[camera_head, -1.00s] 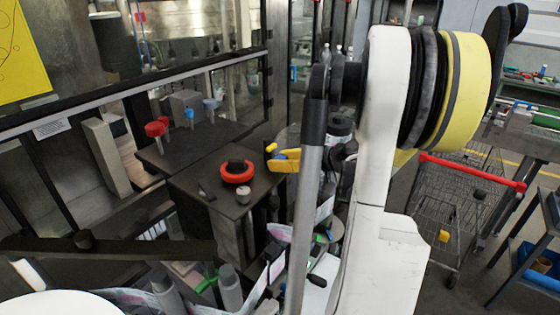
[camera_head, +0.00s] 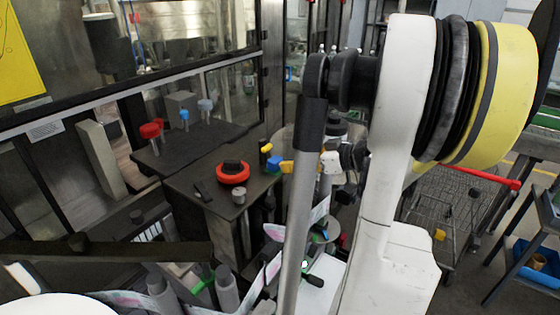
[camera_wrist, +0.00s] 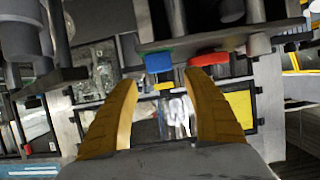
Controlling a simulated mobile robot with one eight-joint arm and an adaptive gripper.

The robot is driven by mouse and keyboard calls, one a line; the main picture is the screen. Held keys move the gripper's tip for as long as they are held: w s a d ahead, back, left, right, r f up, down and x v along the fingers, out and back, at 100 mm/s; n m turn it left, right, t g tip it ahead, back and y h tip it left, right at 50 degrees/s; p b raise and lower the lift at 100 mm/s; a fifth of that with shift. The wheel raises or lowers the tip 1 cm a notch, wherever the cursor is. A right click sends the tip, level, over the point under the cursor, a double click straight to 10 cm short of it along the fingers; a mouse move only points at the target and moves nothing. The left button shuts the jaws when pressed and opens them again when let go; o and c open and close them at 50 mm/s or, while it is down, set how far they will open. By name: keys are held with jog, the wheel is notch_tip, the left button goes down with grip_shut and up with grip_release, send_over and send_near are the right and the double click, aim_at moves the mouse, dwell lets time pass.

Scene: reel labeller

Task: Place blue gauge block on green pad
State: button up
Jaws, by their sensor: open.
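The blue gauge block (camera_head: 273,163) is at the right edge of the dark table, partly hidden by my gripper. In the wrist view the blue block (camera_wrist: 158,62) lies just beyond and between the fingertips, at the table's edge. My gripper (camera_wrist: 162,80) is open and empty, with a yellow finger on each side.
A red ring with a black knob (camera_head: 233,173) stands on the dark table (camera_head: 203,172), left of the block. A small grey cylinder (camera_head: 239,196) stands at the near corner. Red and blue knobs (camera_head: 150,131) stand on the table behind. A wire cart (camera_head: 440,215) is at right.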

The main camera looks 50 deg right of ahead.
jog(key=v, duration=0.5)
dwell(1.3)
